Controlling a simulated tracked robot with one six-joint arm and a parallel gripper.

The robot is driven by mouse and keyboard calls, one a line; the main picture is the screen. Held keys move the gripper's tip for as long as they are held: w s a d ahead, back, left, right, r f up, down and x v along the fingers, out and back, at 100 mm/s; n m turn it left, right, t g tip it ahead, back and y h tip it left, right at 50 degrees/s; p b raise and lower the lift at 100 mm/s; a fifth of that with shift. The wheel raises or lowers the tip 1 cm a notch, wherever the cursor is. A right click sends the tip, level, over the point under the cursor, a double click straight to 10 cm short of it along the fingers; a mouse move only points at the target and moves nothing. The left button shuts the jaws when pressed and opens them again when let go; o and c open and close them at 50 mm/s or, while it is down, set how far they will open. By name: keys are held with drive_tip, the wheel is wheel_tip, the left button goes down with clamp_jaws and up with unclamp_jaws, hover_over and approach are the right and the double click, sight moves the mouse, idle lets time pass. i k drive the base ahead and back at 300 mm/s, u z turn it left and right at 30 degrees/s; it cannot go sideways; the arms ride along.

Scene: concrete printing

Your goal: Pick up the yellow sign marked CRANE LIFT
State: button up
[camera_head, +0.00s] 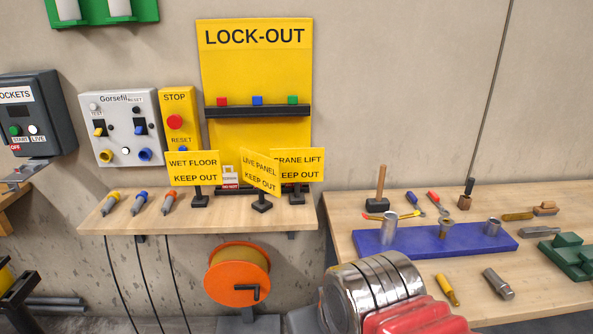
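The yellow CRANE LIFT / KEEP OUT sign (303,165) stands upright on a small dark base on the wooden wall shelf, at the right of three similar signs. The tilted LIVE PANEL sign (262,172) stands in front of it and covers its left edge, including the first letter. The WET FLOOR sign (192,168) stands further left. My arm's silver wrist and red end, which I take for my gripper (415,318), show at the bottom edge, well below and right of the sign and apart from it. Its fingertips cannot be made out.
The shelf (240,219) also holds several coloured-handled tools (140,202) at left. A yellow LOCK-OUT board (256,60) with a dark ledge is behind the signs. An orange reel (237,275) hangs below. The right workbench (550,215) carries a blue block (470,240) and tools.

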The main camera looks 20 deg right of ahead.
sight(298, 165)
drive_tip(key=k, duration=0.65)
drive_tip(key=u, duration=0.6)
drive_tip(key=i, duration=2.2)
drive_tip(key=z, duration=0.5)
